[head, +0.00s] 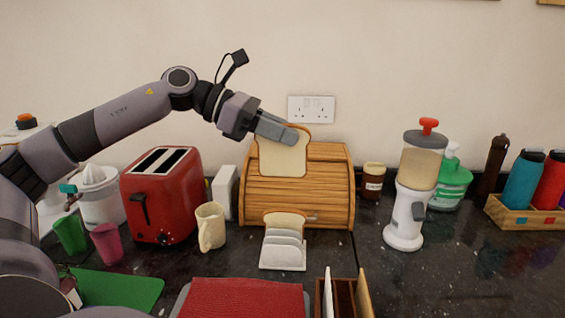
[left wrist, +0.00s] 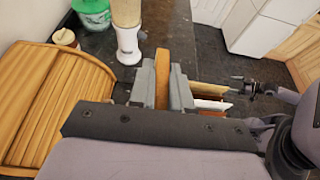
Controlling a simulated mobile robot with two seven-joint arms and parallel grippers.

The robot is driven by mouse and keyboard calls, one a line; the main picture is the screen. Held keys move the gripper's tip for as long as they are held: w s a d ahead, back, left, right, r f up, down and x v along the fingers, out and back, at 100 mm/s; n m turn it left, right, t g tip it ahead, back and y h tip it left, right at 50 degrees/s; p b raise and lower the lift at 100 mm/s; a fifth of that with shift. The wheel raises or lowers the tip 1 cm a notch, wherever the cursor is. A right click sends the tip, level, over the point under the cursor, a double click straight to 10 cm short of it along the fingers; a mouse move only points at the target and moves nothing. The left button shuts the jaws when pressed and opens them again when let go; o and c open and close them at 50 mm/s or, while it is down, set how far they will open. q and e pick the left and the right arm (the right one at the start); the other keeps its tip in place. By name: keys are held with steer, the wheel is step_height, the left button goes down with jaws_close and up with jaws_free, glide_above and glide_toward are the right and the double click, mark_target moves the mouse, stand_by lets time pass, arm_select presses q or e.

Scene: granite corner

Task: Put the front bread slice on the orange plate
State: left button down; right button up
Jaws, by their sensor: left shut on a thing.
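My left gripper (head: 285,135) is shut on a bread slice (head: 284,160), gripping its top edge. The slice hangs upright in front of the wooden bread bin, above the white toast rack (head: 283,258). In the left wrist view, the slice's brown edge (left wrist: 162,80) shows between the fingers of the gripper (left wrist: 163,92). Another bread slice (head: 284,219) stands at the back of the rack; the front slots look empty. I see no orange plate in either view.
The bread bin (head: 328,195) stands behind the rack. A red toaster (head: 160,200) and a cream mug (head: 210,228) are left of it; a blender (head: 407,205) is right. A red flat thing (head: 240,298) and a brown holder (head: 343,298) lie in front. Dark counter right of the rack is clear.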

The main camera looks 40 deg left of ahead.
arm_select(q)
step_height(320, 180, up, 7)
steer(key=shift+f, duration=0.2)
stand_by(0.5)
